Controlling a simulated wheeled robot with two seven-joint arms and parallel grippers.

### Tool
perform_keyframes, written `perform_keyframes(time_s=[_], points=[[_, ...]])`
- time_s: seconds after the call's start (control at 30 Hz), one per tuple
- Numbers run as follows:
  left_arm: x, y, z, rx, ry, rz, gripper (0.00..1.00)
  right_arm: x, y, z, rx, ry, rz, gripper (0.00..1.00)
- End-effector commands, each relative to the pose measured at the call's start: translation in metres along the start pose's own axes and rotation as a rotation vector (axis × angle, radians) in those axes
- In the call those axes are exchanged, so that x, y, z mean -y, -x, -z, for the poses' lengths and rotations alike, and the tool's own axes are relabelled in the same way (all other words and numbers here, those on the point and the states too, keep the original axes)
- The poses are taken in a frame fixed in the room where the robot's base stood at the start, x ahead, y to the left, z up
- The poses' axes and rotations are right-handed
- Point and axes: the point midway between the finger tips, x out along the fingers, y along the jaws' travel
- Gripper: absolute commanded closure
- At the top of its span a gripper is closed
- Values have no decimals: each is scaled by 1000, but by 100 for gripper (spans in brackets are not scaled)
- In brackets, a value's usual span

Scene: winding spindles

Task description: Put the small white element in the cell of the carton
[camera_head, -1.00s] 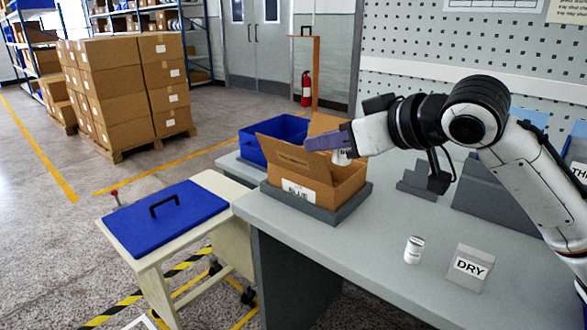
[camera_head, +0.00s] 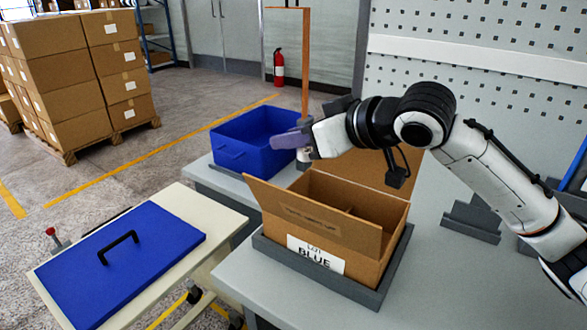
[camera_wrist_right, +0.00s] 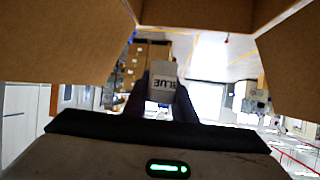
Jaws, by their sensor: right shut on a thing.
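The small white element (camera_head: 303,155) is in my right gripper (camera_head: 290,141), its top hidden by the purple fingers. In the right wrist view the element (camera_wrist_right: 163,88) sits between the fingers and bears a label reading BLUE. The brown carton (camera_head: 362,268), labelled LOT BLUE, stands open in a grey tray on the table, with flaps raised and a divider partly visible inside. In the head view the gripper appears by the carton's far left corner; its exact height and whether it is over the opening cannot be told. My left gripper is out of view.
A blue bin (camera_head: 232,152) stands behind and left of the carton, close to the gripper. Raised flaps (camera_head: 310,225) edge the carton. A cart with a blue handled lid (camera_head: 130,262) is at left. Grey holders (camera_head: 470,219) stand at right. The table is clear in front right.

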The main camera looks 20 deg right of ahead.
Motion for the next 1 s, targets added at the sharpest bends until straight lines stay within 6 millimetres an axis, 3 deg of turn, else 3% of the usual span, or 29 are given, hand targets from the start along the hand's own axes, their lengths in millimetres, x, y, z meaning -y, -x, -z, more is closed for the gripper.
perform_keyframes(time_s=[0.37,0.9,0.93,1.0], points=[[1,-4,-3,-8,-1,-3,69,0,-18,-38,1,-1,-1,98],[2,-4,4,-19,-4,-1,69,0,-22,-46,0,0,-1,98],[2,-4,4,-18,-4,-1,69,0,-22,-46,0,0,-1,75],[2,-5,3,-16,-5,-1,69,0,-22,-46,-1,1,-1,63]])
